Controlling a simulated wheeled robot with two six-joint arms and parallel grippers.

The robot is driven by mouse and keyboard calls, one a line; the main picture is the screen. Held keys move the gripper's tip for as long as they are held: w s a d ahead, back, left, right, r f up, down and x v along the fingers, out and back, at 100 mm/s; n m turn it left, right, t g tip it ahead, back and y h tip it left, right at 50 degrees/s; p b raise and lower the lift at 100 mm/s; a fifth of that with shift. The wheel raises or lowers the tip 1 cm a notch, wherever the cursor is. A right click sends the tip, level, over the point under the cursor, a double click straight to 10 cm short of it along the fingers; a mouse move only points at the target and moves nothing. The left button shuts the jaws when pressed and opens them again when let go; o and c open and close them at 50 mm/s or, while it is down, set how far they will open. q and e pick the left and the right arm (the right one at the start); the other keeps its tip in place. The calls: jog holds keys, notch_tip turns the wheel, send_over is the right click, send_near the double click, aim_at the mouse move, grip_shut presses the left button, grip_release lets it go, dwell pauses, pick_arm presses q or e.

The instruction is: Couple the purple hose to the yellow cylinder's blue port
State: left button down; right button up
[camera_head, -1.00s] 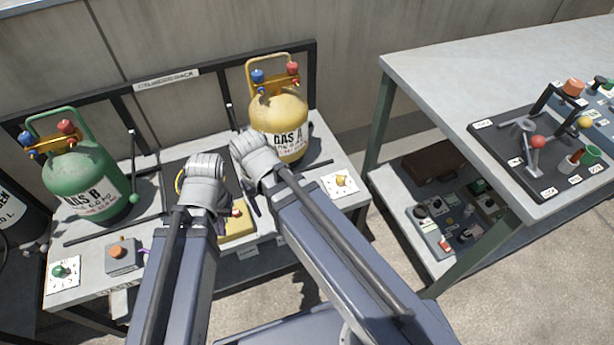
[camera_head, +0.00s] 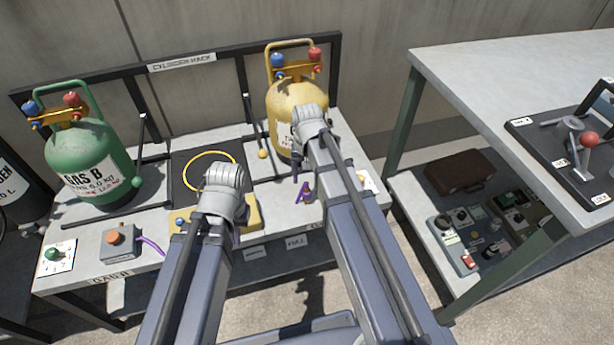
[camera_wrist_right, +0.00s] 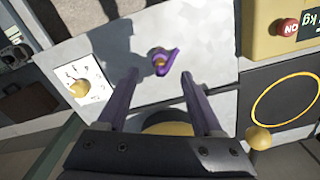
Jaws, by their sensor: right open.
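The yellow cylinder (camera_head: 284,103) stands at the back right of the bench. Its blue knob (camera_head: 278,60) is at the top left, with a small blue port (camera_head: 281,72) below it; a red pair is to the right. A purple hose end (camera_head: 304,194) with a brass-coloured centre lies on the bench in front of the cylinder; it also shows in the right wrist view (camera_wrist_right: 163,58). My right gripper (camera_wrist_right: 160,80) is open and empty, with its two purple fingers pointing toward the hose end, apart from it. My left gripper (camera_head: 224,205) hangs over the yellow scale box; its fingers are mostly hidden.
A green cylinder (camera_head: 88,165) with blue and red knobs stands at the left. A grey box (camera_head: 120,243) with an orange button has a short purple hose piece beside it. A black pad (camera_head: 188,182) with a yellow ring lies mid-bench. A second table (camera_head: 490,75) stands at the right.

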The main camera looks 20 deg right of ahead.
aim_at(307, 187)
notch_tip(307, 187, down, 6)
jog(key=b, duration=0.5)
jog(key=shift+r, duration=0.1)
grip_shut()
dwell(0.8)
